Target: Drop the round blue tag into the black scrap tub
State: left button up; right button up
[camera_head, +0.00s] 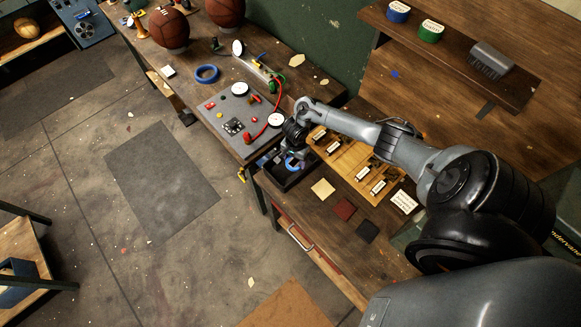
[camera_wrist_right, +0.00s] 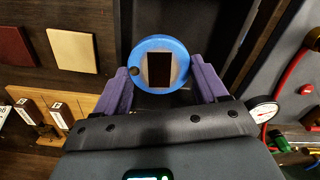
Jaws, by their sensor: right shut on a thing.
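The round blue tag (camera_wrist_right: 178,49) has a pale centre with a dark rectangle and a small dark hole near its edge. My right gripper (camera_wrist_right: 162,76) is shut on it, with the purple fingers at either side of the tag. In the head view the tag (camera_head: 291,164) shows as a small blue disc at the right gripper (camera_head: 294,160). The black scrap tub (camera_head: 279,186) is below the gripper at the bench's front edge. The tag is over the tub's opening; its exact height above the floor of the tub is hard to tell. My left gripper is not in view.
A grey panel (camera_head: 224,107) with a red hose and gauges stands left of the tub. A wooden board (camera_head: 346,172) with small labelled fittings lies to the right. Tan (camera_head: 322,188), red (camera_head: 344,208) and black (camera_head: 367,231) squares lie along the front. A blue tape ring (camera_head: 207,74) lies farther back.

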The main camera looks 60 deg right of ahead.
jog(key=o, duration=1.1)
jog(key=shift+r, duration=0.15)
notch_tip(320, 180, up, 11)
jog(key=p, duration=0.4)
jog(key=shift+f, duration=0.2)
